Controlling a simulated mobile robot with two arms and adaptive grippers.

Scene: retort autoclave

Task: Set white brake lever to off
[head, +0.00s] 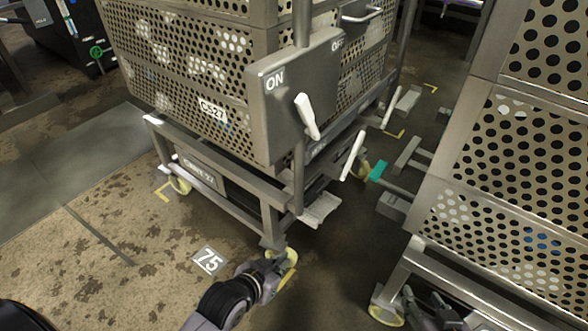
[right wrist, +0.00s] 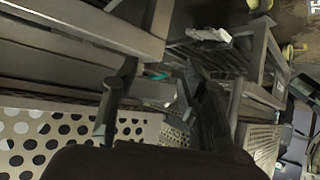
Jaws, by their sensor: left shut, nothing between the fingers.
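A grey plate (head: 280,105) marked ON at its left and OFF at its right stands on a post at the front of the perforated crate cart. A white lever (head: 308,117) sits on the plate's lower middle, slightly tilted. Two more white levers (head: 353,155) (head: 391,106) show lower and farther right on the cart; which is the brake lever is not marked. My left gripper (head: 276,264) is shut and empty, low by the cart's front wheel, well below the levers. My right gripper (head: 428,312) is at the bottom right; its fingers stand apart in the right wrist view (right wrist: 160,78).
The perforated crate (head: 200,60) rides on a wheeled metal frame (head: 215,185). A second perforated crate cart (head: 490,170) stands close on the right, leaving a narrow gap. A teal-tipped part (head: 378,171) lies in the gap. Open floor (head: 90,235) lies to the left.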

